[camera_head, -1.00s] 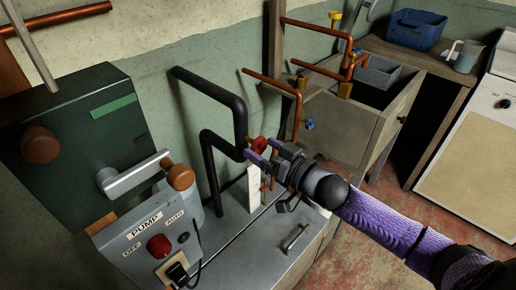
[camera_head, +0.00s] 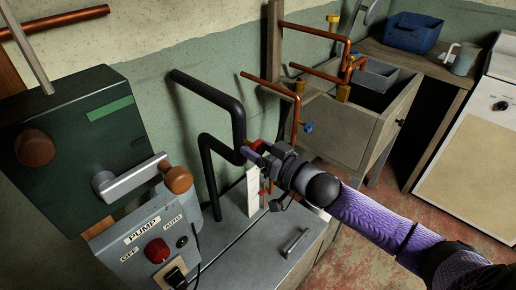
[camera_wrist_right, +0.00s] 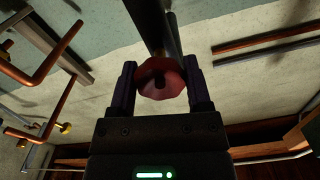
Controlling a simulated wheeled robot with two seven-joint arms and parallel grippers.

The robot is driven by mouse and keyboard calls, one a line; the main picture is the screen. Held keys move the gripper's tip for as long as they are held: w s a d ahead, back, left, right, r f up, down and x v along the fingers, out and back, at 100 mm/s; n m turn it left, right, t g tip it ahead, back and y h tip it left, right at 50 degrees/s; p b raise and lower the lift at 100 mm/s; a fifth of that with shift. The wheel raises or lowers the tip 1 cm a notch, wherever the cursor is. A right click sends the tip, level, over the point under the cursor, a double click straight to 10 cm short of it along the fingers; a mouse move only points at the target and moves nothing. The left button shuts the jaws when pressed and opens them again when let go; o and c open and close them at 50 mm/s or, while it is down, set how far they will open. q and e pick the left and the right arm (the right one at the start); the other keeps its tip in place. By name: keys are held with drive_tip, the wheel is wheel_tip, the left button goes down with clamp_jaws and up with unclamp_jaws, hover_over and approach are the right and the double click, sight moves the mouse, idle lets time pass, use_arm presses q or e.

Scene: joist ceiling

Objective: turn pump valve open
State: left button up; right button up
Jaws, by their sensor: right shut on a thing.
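The red pump valve knob (camera_head: 257,146) sits by the thick black pipe, partly hidden by my right gripper (camera_head: 254,157) in the head view. In the right wrist view, the rounded, lobed knob (camera_wrist_right: 161,72) lies between the two dark fingers of my right gripper (camera_wrist_right: 162,88), which is shut on it. The grey pump control box (camera_head: 151,242) stands in the left foreground, with a red button and OFF and AUTO labels. My left gripper is not in view.
Black pipes (camera_head: 208,95) rise beside the valve from a grey cabinet top (camera_head: 233,245). A dark green box (camera_head: 75,140) with a lever is at left. Copper pipes (camera_head: 297,112) and a sink cabinet (camera_head: 345,128) stand behind my right arm. Red floor shows at lower right.

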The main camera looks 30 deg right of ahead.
drive_tip(key=shift+r+n+p, duration=0.1)
drive_tip(key=shift+n+p, duration=0.35)
drive_tip(key=shift+n, duration=0.25)
drive_tip(key=shift+n+p, duration=0.6)
drive_tip(key=shift+n, duration=0.6)
drive_tip(key=n+p, duration=0.1)
drive_tip(key=n, duration=0.3)
drive_tip(key=shift+n, duration=0.3)
drive_tip(key=n, duration=0.4)
drive_tip(key=shift+n+p, duration=0.3)
drive_tip(key=shift+p, duration=0.1)
drive_tip(key=shift+n, duration=2.4)
drive_tip(key=o, duration=1.3)
